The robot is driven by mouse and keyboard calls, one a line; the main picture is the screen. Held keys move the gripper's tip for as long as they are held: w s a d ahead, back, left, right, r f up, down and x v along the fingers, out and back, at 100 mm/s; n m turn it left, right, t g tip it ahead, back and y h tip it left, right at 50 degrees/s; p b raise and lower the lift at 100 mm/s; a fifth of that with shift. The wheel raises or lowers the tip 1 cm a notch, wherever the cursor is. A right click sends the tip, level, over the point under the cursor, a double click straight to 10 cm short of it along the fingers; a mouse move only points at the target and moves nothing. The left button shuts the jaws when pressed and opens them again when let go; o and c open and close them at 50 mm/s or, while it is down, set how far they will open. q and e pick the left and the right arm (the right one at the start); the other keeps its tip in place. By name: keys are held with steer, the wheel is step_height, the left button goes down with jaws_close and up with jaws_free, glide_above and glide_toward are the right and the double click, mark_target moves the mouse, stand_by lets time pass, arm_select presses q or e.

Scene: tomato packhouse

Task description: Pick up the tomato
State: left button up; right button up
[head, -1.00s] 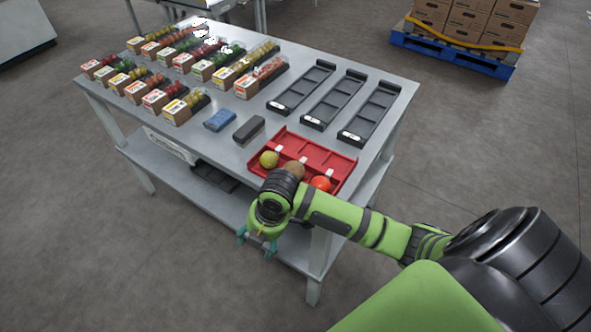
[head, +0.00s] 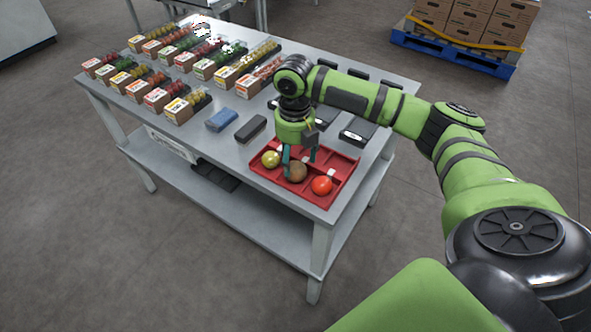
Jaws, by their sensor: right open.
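A red tomato (head: 321,186) lies in the front right part of a red compartment tray (head: 343,166) at the table's near corner. In the same tray a brown round fruit (head: 296,172) lies in the middle and a yellow-green round fruit (head: 271,159) lies to the left. My right gripper (head: 300,167) points down over the tray, with its teal fingers apart and nothing held. Its fingertips are close to the brown fruit, left of and behind the red tomato; whether they touch anything is unclear. My left gripper is not in view.
The grey table (head: 222,152) holds rows of packed tomato boxes (head: 172,109) at the left and back. A blue sponge-like block (head: 222,119) and a dark block (head: 251,129) lie left of the tray. Black trays (head: 357,131) lie behind my arm.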

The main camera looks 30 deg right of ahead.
mark_target(296, 165)
steer(key=f, duration=0.3)
steer(key=f+p, duration=0.1)
steer(key=f, duration=0.1)
steer(key=shift+w+d+f, duration=0.25)
steer(key=shift+w+d, duration=0.1)
steer(key=shift+w, duration=0.05)
steer(key=c, duration=0.6)
steer(key=shift+o, duration=0.2)
steer(key=shift+r, duration=0.1)
